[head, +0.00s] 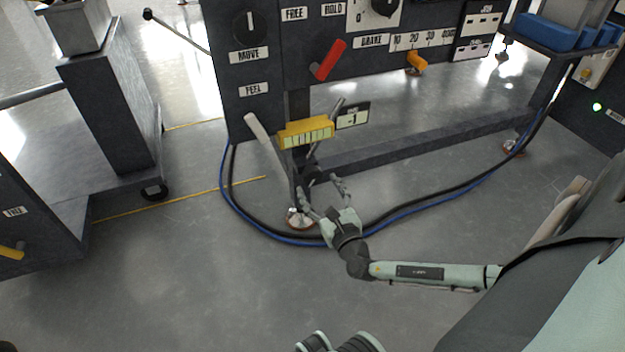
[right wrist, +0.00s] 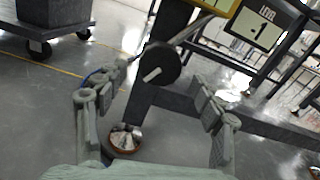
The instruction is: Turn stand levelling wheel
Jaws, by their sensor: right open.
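The levelling wheel (right wrist: 160,63) is a small dark round wheel with a pale mark on its face, on the stand's leg. In the head view the wheel (head: 313,172) is small and partly hidden by the fingers. My right gripper (head: 320,186) is open, its fingers spread and pointing at the wheel. In the right wrist view the right gripper (right wrist: 162,78) has one finger on each side of the wheel, with no clear contact. A pale green and dark piece of mine (head: 340,343), perhaps the left gripper, shows at the bottom edge.
A yellow gauge (head: 306,133) and a sign reading -1 (head: 352,115) sit above the wheel. A levelling foot (head: 299,218) stands below it. Dark and blue cables (head: 400,214) lie on the floor around it. A grey lever (head: 262,137) is close left. The front floor is clear.

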